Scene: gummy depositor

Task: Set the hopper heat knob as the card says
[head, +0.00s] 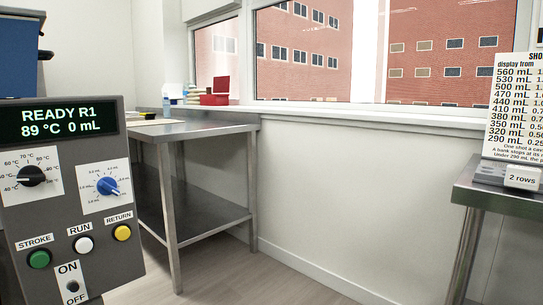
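The grey control panel (70,265) stands at the left. Its black knob (32,176) sits on a white dial marked in °C, seemingly the hopper heat knob; its pointer appears turned to the right side of the scale, but the exact mark is hard to read. The display (62,122) reads READY R1, 89 °C, 0 mL. A white card (512,105) at the right edge lists mL values beside a second column; it is cut off by the frame, and no heat setting is legible on it. Neither of my grippers is in view.
A blue knob (107,186) on an mL dial is beside the black one. Below are green STROKE (39,260), white RUN (83,245) and yellow RETURN (122,233) buttons and an ON/OFF switch (72,286). A steel table (208,128) stands behind; a "2 rows" tag (523,178) sits below the card.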

